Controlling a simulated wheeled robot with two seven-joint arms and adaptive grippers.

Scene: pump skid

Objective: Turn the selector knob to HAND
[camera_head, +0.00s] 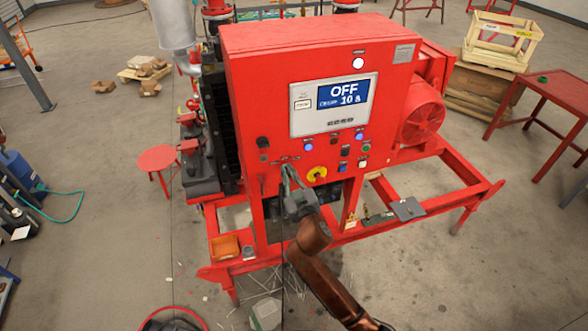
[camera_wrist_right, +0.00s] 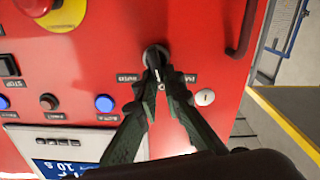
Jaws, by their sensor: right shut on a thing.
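Small labels flank the knob, upside down and too small to read surely. In the head view my right gripper (camera_head: 287,172) reaches the lower left of the panel front and hides the knob. My left gripper is not in view.
A red button on a yellow plate (camera_head: 317,174) sits just right of my right gripper. Several coloured buttons are on the panel, including a blue one (camera_wrist_right: 104,103). A dark handle (camera_wrist_right: 242,30) and a round keyhole-like fitting (camera_wrist_right: 205,97) are close to the fingers.

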